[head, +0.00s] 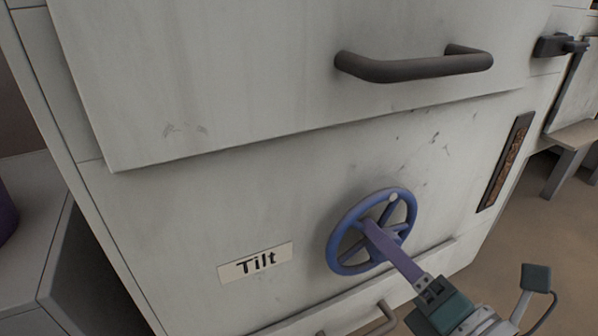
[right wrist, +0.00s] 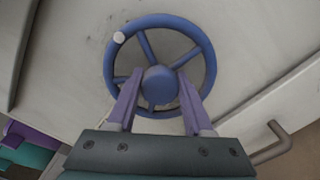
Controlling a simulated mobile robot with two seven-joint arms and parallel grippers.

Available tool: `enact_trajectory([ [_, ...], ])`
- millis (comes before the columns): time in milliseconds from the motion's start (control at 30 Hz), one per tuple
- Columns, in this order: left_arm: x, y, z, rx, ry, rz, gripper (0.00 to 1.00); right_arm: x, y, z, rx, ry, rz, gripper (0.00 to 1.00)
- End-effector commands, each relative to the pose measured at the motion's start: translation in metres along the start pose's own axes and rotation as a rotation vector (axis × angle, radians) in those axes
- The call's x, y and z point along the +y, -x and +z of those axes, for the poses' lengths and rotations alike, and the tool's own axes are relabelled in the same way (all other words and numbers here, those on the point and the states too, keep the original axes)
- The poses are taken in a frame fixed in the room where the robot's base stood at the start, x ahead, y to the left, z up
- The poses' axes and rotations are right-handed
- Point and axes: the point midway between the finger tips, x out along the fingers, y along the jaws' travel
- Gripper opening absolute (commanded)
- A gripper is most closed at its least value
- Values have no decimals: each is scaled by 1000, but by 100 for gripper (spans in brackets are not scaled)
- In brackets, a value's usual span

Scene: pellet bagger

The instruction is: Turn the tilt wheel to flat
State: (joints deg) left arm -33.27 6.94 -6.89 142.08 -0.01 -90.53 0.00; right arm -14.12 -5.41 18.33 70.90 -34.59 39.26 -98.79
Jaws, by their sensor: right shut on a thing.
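The blue tilt wheel (head: 342,222) is mounted on the white cabinet front, right of a label reading "Tilt" (head: 255,262). It has several spokes, a round hub and a pale knob on its rim, at the upper right in the head view and the upper left in the right wrist view (right wrist: 214,70). My right gripper (head: 372,232) reaches in from the lower right. Its purple fingers (right wrist: 157,92) are shut on the wheel at its hub. The fingertips are partly hidden against the wheel.
A large panel with a dark bar handle (head: 415,68) juts out above the wheel. A lower handle (head: 362,322) is below it. A narrow dark framed strip (head: 506,162) is at the right. Open floor (head: 540,255) lies to the right of the cabinet.

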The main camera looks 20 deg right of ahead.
Motion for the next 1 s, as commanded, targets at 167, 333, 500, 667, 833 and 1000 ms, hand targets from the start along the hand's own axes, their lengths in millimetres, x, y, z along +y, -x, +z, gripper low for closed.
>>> enact_trajectory([
  [167,-1,-3,1,-1,-4,-3,0,-1,0,0,-1,90,-2,0],
  [333,-1,-4,2,-1,-4,-3,0,-1,0,0,-2,142,-2,0],
  [500,-1,-4,2,0,-3,-3,0,0,0,0,-1,166,-1,0],
  [667,-1,-4,2,0,-3,-2,0,0,0,0,-1,172,-1,0],
  [833,0,-4,1,1,1,1,0,0,0,0,0,173,0,0],
  [1000,2,-4,1,1,6,4,0,0,0,0,0,172,1,64],
])
